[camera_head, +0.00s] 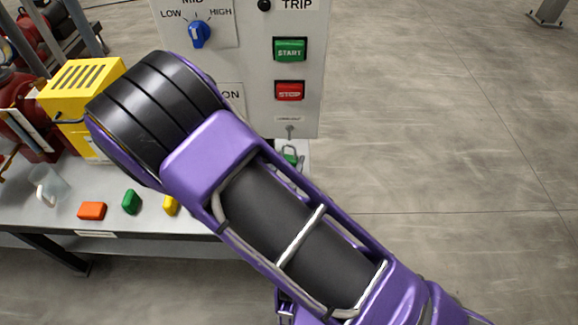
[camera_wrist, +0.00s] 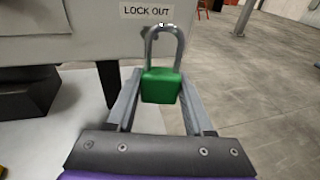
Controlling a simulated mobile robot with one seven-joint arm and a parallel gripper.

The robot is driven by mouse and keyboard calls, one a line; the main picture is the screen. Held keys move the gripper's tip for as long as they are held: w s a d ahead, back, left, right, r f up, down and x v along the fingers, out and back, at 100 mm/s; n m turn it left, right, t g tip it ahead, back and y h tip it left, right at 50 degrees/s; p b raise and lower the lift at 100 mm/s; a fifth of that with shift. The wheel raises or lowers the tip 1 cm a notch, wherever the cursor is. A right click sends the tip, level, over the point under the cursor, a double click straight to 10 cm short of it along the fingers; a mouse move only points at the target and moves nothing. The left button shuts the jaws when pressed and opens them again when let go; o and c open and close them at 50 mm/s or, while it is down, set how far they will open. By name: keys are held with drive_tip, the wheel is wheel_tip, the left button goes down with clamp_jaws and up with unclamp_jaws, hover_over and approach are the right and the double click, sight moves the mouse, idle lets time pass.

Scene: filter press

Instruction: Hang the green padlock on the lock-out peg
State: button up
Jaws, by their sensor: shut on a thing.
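The green padlock (camera_wrist: 160,87) is upright between the two fingers of my gripper (camera_wrist: 161,97) in the wrist view, its silver shackle pointing up. My gripper is shut on its green body. The lock-out peg (camera_wrist: 161,25) shows as a small tip at the top of the shackle, just below the LOCK OUT label; I cannot tell whether the shackle is around it or only in line with it. In the head view the peg (camera_head: 290,131) is under the panel's label, with the padlock (camera_head: 291,155) just below, partly hidden by my arm.
The control panel (camera_head: 314,60) carries a green START button (camera_head: 290,49), a red STOP button (camera_head: 290,90) and a blue knob (camera_head: 200,34).

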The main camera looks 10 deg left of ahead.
sight(293, 138)
drive_tip(key=shift+w+a+f+b, duration=0.1)
drive_tip(key=shift+w+a, duration=0.1)
drive_tip(key=shift+w, duration=0.7)
drive_tip(key=shift+w+a+f+b, duration=0.1)
drive_tip(key=shift+w+a+b, duration=0.1)
drive_tip(key=shift+w, duration=0.75)
drive_tip(key=shift+w+a+f+b, duration=0.1)
drive_tip(key=shift+w+a, duration=0.1)
drive_tip(key=shift+w, duration=0.7)
drive_tip(key=shift+w+a+f+b, duration=0.15)
drive_tip(key=shift+w+b, duration=0.1)
drive_tip(key=shift+b, duration=0.15)
drive_tip(key=shift+w+d+f, duration=0.1)
drive_tip(key=shift+d+f, duration=0.1)
drive_tip(key=shift+f, duration=0.05)
drive_tip(key=o, duration=1.2)
drive_tip(key=shift+o, duration=0.4)
drive_tip(key=shift+s+f, duration=0.1)
drive_tip(key=shift+s, duration=0.6)
drive_tip(key=s+r, duration=0.3)
drive_tip(key=s, duration=1.3)
drive_tip(key=shift+s+a, duration=0.25)
drive_tip(key=shift+s, duration=0.15)
